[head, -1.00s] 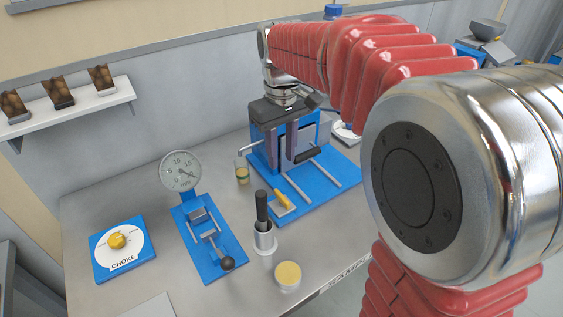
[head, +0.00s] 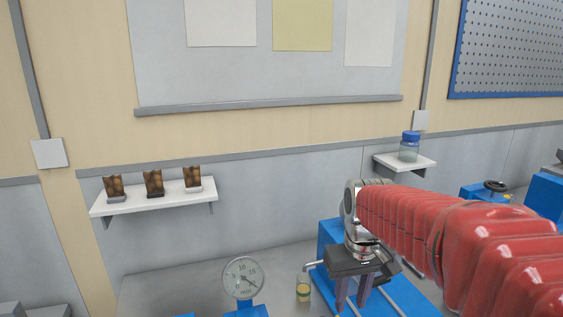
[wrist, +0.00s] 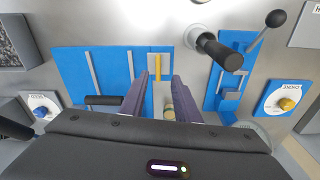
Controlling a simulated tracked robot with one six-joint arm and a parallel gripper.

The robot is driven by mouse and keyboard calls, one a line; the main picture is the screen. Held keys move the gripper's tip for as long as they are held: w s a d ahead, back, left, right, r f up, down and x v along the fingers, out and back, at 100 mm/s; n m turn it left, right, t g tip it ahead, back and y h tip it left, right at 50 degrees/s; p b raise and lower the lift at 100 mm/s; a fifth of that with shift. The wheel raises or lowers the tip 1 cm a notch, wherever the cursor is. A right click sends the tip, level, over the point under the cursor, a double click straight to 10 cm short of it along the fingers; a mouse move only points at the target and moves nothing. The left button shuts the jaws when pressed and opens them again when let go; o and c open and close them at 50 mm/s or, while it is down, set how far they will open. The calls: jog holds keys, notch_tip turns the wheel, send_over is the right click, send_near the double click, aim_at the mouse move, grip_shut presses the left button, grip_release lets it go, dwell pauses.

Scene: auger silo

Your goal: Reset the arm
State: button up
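My arm reaches in from the right in the head view, with my gripper (head: 353,293) at its end, pointing down in front of a blue machine (head: 331,240). In the wrist view, the two fingers of my gripper (wrist: 161,88) stand apart with nothing held between them. How far the fingertips are above the bench is hard to tell.
A dial gauge (head: 243,277) stands left on the bench. Wall shelves hold brown samples (head: 153,183) and a blue-lidded jar (head: 409,148).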

jog(key=s+r+m+t, duration=0.2)
jog(key=s+t, duration=0.2)
jog(key=s, duration=1.2)
jog(key=shift+s+d+t, duration=0.25)
jog(key=shift+s+t, duration=0.05)
dwell(0.7)
